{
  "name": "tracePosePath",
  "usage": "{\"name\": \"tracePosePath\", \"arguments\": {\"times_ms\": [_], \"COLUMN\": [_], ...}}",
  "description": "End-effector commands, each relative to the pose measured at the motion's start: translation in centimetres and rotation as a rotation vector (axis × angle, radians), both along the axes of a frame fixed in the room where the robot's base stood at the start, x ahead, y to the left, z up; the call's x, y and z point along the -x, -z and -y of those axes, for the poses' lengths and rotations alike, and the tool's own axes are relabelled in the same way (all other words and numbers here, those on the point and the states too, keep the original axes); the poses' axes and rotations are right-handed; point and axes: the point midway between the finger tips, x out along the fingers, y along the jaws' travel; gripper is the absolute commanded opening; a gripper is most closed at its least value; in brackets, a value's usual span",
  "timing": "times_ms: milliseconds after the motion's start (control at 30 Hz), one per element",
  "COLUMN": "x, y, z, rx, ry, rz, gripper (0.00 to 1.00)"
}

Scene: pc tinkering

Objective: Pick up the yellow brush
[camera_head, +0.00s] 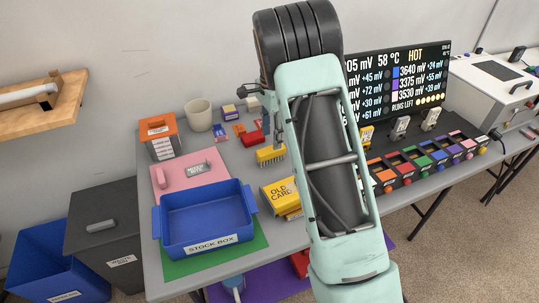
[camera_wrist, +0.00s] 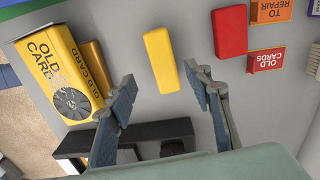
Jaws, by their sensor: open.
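My gripper (camera_wrist: 160,75) is open and empty, with one finger on either side of the brush's near end. Contact between fingers and brush cannot be told. In the head view my arm hides most of the gripper.
The yellow OLD CARD box (camera_wrist: 62,75) with a fan stands close to my left finger. The blue STOCK BOX (camera_head: 207,215) stands at the front left.

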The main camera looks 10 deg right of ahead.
Motion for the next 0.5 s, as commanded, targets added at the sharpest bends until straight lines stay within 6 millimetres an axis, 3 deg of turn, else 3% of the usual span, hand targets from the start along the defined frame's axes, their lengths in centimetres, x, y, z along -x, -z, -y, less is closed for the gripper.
{"name": "tracePosePath", "arguments": {"times_ms": [100,367,500], "x": [0.0,-0.1,-0.3], "y": [1.9,3.5,5.5], "z": [0.0,0.0,-0.1], "rx": [0.000,0.001,0.001], "ry": [0.000,0.000,0.000], "rz": [-0.001,0.000,-0.001], "gripper": [0.46,0.46,0.46]}}
